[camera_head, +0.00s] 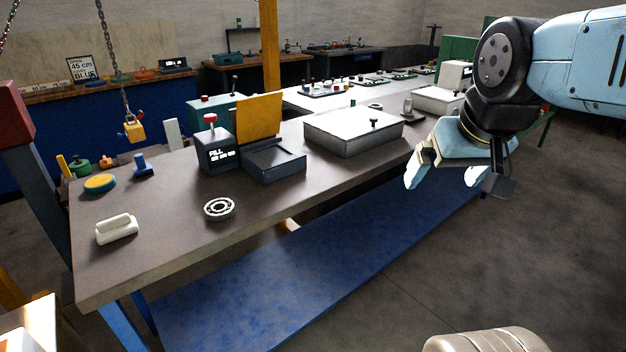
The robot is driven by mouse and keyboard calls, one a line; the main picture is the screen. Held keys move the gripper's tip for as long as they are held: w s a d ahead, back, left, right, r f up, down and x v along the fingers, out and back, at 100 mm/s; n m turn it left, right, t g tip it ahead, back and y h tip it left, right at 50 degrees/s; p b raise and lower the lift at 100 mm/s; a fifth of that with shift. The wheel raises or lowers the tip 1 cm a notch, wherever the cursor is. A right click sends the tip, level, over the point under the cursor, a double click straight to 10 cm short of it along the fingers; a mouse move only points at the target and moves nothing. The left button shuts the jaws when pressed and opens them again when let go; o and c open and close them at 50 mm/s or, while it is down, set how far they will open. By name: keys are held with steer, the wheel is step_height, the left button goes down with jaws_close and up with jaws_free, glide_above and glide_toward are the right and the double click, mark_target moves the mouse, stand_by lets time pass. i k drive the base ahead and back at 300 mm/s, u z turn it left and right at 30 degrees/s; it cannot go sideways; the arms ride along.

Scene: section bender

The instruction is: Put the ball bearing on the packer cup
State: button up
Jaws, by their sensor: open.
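The ball bearing (219,208) is a pale metal ring with a dark gap between its rings. It lies flat near the front edge of the grey workbench (165,235). I cannot tell for certain which thing is the packer cup; a low round yellow piece with a dark blue edge (100,183) at the bench's left end may be it. My gripper (457,176) is open and empty, pointing down at the right, in front of the bench edge. It is well to the right of the bearing and apart from it.
A white handle-like block (117,229) and a blue knobbed piece (143,167) stand on the bench's left part. A dark box with a yellow lid (275,163) and a large grey lidded box (352,134) stand behind the bearing. A hook (133,128) hangs on a chain. Bench around the bearing is clear.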

mark_target(272, 155)
steer(key=u, duration=0.75)
steer(key=i, duration=0.45)
steer(key=u, duration=0.95)
